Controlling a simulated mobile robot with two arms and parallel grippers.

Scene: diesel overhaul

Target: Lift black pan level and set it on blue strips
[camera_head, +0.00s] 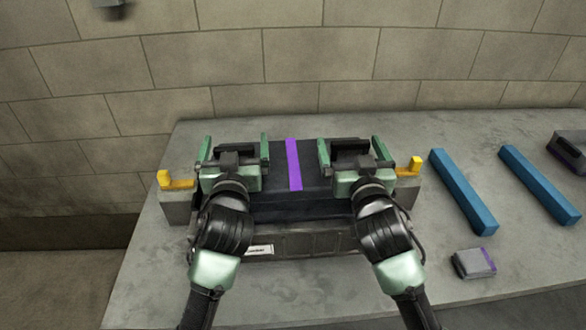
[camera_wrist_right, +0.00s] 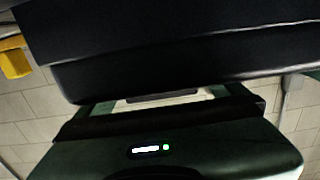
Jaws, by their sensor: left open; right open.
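The black pan (camera_head: 275,205) lies in the middle of the bench, with a purple stripe (camera_head: 294,165) across its top. My left gripper (camera_head: 235,150) is open over the left part of the pan, and my right gripper (camera_head: 351,148) is open over the right part. Both arms hide parts of the pan, and I cannot tell whether the fingers touch it. In the right wrist view a large dark body (camera_wrist_right: 180,45), likely the pan, fills the top, close to the gripper. Two blue strips (camera_head: 463,190) (camera_head: 538,185) lie apart, roughly parallel, on the right, with nothing on them.
Yellow brackets (camera_head: 176,180) (camera_head: 409,167) stand at both ends of the grey support under the pan. A dark labelled front (camera_head: 300,243) shows below the pan. A small grey block with purple (camera_head: 474,263) and a dark box (camera_head: 568,152) lie right. A block wall rises behind.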

